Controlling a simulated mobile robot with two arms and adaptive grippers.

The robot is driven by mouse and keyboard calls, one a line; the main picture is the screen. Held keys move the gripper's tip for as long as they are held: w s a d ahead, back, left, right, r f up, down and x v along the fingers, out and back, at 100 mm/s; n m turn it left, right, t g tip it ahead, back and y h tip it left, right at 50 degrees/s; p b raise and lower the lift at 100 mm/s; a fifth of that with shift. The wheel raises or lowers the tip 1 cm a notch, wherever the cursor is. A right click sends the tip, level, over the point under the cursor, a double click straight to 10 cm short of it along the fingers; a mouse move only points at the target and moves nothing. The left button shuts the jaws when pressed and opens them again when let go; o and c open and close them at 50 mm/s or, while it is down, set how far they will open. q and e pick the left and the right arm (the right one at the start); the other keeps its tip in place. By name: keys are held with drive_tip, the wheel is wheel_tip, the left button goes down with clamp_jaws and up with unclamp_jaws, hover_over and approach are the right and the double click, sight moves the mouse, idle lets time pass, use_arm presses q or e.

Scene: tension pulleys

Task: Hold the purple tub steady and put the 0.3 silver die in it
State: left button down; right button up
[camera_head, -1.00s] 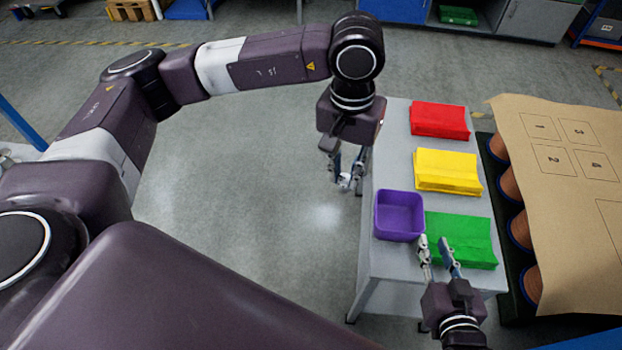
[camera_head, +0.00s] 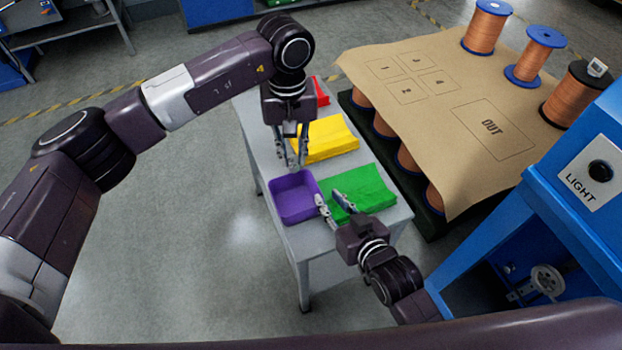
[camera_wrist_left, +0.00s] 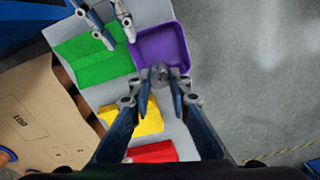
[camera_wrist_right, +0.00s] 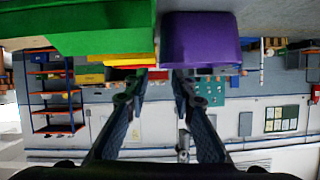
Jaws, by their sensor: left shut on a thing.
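The purple tub (camera_head: 296,205) stands on the grey table, upright and seemingly empty; it also shows in the left wrist view (camera_wrist_left: 178,35) and the right wrist view (camera_wrist_right: 200,40). My left gripper (camera_wrist_left: 160,76) points down, shut on a small silver die (camera_wrist_left: 160,72), above the tub's far edge. In the head view my left gripper (camera_head: 294,163) partly hides the die. My right gripper (camera_head: 333,198) is open at the tub's near right corner, one finger beside the tub and the other by the green bin. I cannot tell whether it touches the tub.
A brown board (camera_head: 440,110) marked OUT and copper spools (camera_head: 485,30) lie to the right. A blue machine (camera_head: 540,200) stands at the near right. Open floor lies left.

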sight(318, 187)
drive_tip(key=x, duration=0.8)
drive_tip(key=shift+c, duration=0.4)
clamp_jaws()
